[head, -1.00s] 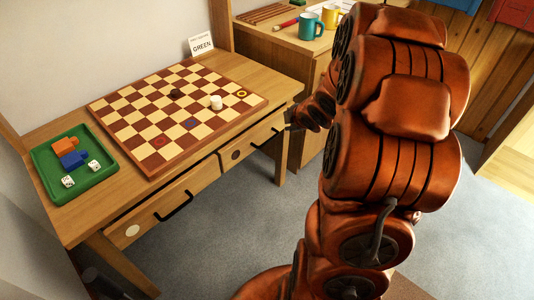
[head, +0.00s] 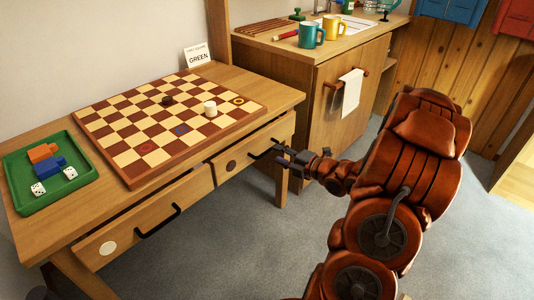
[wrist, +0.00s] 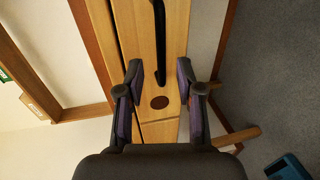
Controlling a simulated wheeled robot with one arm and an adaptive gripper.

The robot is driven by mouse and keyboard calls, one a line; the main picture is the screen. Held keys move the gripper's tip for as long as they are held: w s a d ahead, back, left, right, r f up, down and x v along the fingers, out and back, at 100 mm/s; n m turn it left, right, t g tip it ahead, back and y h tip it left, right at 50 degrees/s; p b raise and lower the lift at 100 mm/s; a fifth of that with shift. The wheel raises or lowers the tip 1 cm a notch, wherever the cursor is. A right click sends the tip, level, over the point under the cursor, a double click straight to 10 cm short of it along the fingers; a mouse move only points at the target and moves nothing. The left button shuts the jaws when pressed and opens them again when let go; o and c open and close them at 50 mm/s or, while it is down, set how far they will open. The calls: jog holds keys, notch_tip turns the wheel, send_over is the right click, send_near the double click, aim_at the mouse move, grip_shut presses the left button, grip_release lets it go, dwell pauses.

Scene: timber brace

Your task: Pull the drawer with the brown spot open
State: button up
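The drawer with the brown spot (head: 231,166) is the right one under the table top, and its front looks closed. Its black bar handle (head: 263,152) also shows in the wrist view (wrist: 159,40), above the brown spot (wrist: 160,102). My gripper (head: 279,155) is in front of the handle's right end in the head view. In the wrist view my gripper (wrist: 160,75) is open, with its fingers apart on either side of the drawer front and nothing between them. The handle's lower end lies near the fingertips; I cannot tell whether they touch it.
The left drawer (head: 150,217) has a white spot, a black handle and a dark gap above its front. On the table (head: 235,80) are a checkerboard (head: 140,157) with pieces and a green tray (head: 82,180). A cupboard (head: 330,120) with a towel stands right.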

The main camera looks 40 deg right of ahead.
aim_at(269, 151)
jog(key=shift+b+x, duration=0.5)
jog(key=shift+x, duration=2.35)
jog(key=shift+c, duration=0.5)
grip_shut()
